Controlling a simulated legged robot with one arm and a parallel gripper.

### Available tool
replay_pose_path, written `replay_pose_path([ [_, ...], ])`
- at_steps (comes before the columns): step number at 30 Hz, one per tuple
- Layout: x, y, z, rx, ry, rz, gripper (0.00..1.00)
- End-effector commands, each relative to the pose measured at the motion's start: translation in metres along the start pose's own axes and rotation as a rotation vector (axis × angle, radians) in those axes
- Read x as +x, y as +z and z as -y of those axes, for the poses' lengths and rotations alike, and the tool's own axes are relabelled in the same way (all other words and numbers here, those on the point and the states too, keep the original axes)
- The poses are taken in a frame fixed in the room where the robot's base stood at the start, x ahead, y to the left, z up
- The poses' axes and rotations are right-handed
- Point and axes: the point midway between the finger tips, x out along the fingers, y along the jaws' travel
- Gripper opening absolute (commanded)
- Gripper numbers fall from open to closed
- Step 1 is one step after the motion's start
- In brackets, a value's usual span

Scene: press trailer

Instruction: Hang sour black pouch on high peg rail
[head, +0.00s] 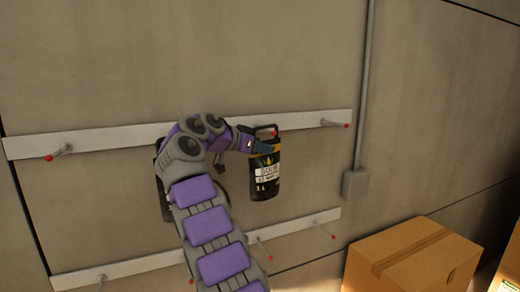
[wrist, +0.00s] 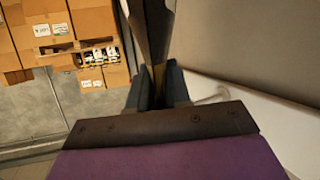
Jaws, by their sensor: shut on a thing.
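The black pouch (head: 265,177), with a pale label reading SOUR, hangs upright below the upper peg rail (head: 300,120) in the head view. My gripper (head: 262,147) is shut on its top edge, at rail height. A red peg tip (head: 274,134) shows right at the pouch's top; I cannot tell whether the peg passes through the pouch. In the wrist view my gripper (wrist: 158,88) closes on the pouch's dark, edge-on sheet (wrist: 153,30). The pale rail (wrist: 265,115) and a peg (wrist: 213,96) lie to the right there.
Free pegs stand at the upper rail's left (head: 60,151) and right (head: 335,123) ends. My arm partly hides another dark item (head: 161,185). A lower peg rail (head: 290,224), a wall conduit (head: 362,90) and a cardboard box (head: 410,258) are near. Stacked boxes (wrist: 95,20) show in the wrist view.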

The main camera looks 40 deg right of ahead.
Motion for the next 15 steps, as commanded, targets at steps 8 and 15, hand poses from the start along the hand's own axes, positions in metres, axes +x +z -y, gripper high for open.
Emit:
replay_pose_path([
  [8, -0.0011, -0.0014, -0.0001, 0.002, -0.001, -0.003, 0.32],
  [15, -0.0005, 0.0001, 0.001, 0.0, -0.001, -0.002, 0.47],
])
